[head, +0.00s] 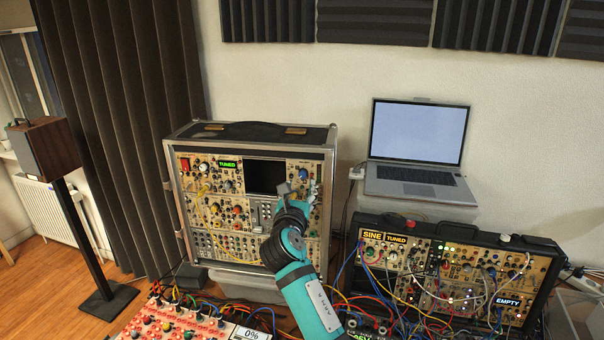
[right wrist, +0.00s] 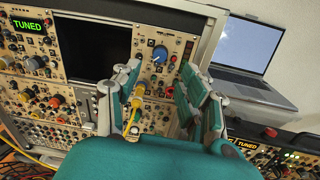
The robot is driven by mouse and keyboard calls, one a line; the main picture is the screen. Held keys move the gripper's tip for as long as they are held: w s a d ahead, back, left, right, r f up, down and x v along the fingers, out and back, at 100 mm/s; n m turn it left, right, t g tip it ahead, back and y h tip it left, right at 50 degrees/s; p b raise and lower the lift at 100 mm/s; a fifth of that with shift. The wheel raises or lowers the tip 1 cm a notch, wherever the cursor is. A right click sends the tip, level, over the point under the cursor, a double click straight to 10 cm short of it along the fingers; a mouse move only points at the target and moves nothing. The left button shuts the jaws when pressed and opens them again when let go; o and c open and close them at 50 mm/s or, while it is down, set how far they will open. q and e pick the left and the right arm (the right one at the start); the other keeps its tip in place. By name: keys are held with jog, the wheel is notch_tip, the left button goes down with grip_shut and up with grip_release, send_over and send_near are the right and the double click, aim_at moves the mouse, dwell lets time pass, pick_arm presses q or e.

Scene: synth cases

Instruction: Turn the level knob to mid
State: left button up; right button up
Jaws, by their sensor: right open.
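A blue knob (right wrist: 160,55) with a pale pointer mark sits on the panel of the tall synth case (head: 328,215), right of its dark screen. It also shows in the head view (head: 303,174). I cannot read its label, so I cannot confirm that it is the level knob. My right gripper (head: 299,188) is in front of that panel, just below the blue knob. In the right wrist view its fingers are spread, with the blue knob beyond the gap between them and apart from them. A yellow plug or knob (right wrist: 139,91) shows near the left finger. My left gripper is not in view.
The dark screen (head: 265,177) and a green "TUNED" display (head: 228,164) are on the same panel. A lower synth case (head: 455,260) with many patch cables stands to the right, and a laptop (head: 418,150) behind it. A yellow cable (head: 203,210) hangs at the panel's left.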

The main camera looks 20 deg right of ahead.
aim_at(302, 176)
jog(key=x, duration=0.4)
jog(key=shift+w+r+p, duration=0.15)
jog(key=shift+r+p, duration=0.05)
jog(key=shift+p, duration=0.1)
jog(key=shift+w+d, duration=0.2)
jog(key=shift+w, duration=0.15)
jog(key=shift+w+d+f, duration=0.1)
jog(key=shift+w+d, duration=0.15)
jog(key=shift+w, duration=0.2)
jog(key=shift+a, duration=0.1)
jog(key=shift+c, duration=0.5)
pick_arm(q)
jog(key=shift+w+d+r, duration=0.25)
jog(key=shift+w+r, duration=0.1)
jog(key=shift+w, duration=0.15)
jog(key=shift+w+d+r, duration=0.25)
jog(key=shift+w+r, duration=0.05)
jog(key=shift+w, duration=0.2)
pick_arm(e)
grip_shut()
